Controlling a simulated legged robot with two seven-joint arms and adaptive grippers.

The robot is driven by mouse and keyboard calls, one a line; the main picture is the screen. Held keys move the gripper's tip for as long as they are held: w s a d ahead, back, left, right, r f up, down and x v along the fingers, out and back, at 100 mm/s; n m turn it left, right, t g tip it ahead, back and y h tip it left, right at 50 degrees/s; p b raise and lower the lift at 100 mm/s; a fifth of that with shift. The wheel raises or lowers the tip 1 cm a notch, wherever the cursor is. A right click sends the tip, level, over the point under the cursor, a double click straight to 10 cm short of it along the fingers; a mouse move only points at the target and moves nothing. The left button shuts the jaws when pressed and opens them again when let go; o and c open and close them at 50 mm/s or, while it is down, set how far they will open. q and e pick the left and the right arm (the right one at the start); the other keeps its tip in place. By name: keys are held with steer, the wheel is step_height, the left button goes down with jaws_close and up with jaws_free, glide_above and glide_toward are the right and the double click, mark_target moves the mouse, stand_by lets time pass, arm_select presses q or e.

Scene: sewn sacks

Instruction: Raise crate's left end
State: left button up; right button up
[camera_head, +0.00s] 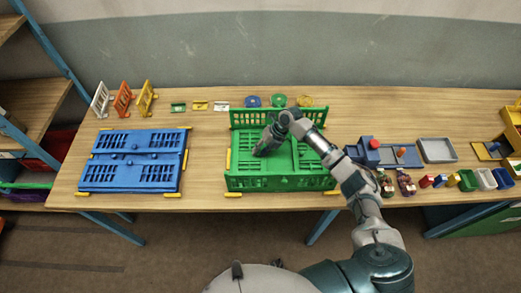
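A green crate (288,183) stands on the table in the middle of the view. Its back and front long walls look upright, and its slatted end panels lie low inside. My forearm hides part of the crate's right back corner. My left gripper is not in view.
A blue crate (132,173) lies folded flat on the left of the table (208,160). Small coloured racks (122,98) stand behind it. Trays (437,150), small bins (486,179) and little parts crowd the right. Bare wood separates the two crates.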

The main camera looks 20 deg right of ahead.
jaws_close()
steer(key=shift+r, duration=0.1)
